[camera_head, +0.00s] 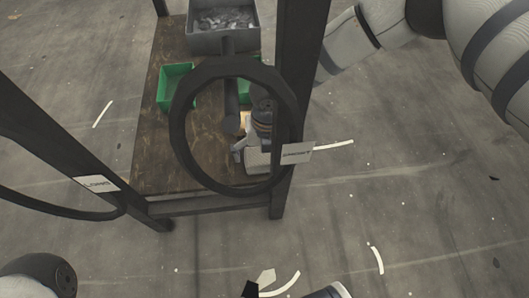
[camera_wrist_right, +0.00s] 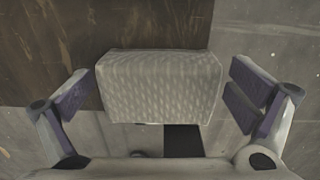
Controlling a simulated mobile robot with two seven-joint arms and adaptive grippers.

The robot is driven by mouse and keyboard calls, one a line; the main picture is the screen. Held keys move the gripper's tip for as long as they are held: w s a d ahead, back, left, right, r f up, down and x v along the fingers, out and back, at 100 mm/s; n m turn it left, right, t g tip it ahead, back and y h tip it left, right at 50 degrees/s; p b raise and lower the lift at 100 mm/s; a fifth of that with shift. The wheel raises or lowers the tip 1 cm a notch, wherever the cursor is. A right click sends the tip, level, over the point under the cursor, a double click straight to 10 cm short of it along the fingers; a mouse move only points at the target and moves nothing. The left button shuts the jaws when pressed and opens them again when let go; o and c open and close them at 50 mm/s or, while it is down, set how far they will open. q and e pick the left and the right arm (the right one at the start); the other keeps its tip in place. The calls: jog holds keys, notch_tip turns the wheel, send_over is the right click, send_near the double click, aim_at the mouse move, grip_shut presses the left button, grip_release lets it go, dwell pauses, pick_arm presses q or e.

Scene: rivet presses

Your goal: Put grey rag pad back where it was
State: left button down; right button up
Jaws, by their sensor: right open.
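The grey rag pad (camera_wrist_right: 160,85) is a pale, dimple-patterned block. In the right wrist view it lies between the two spread fingers of my right gripper (camera_wrist_right: 162,100), with a gap on each side. It is beside the edge of the brown worktop. In the head view my right gripper (camera_head: 257,150) is low over the worktop's right side, partly hidden by a black ring and a post. A pale patch (camera_head: 258,161) by its fingers looks like the pad. My left gripper is not clearly in view.
The worktop (camera_head: 150,165) carries green bins (camera_head: 174,85) and a grey bin of metal parts (camera_head: 224,20). A black ring handwheel (camera_head: 180,135) and a thick black post (camera_head: 297,80) stand in front. Another black frame (camera_head: 50,145) is at left. Open concrete floor lies right.

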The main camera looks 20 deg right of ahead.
pick_arm(q)
jog(key=r+p, duration=0.1)
jog(key=w+r+p, duration=0.1)
jog(key=p, duration=0.1)
jog(key=r+t+p, duration=0.1)
jog(key=shift+w+d+r+p, duration=0.1)
jog(key=shift+w+p, duration=0.2)
jog(key=shift+w, duration=0.1)
pick_arm(e)
notch_tip(320, 180, up, 12)
jog(key=shift+d, duration=0.15)
jog(key=shift+s+d+f, duration=0.1)
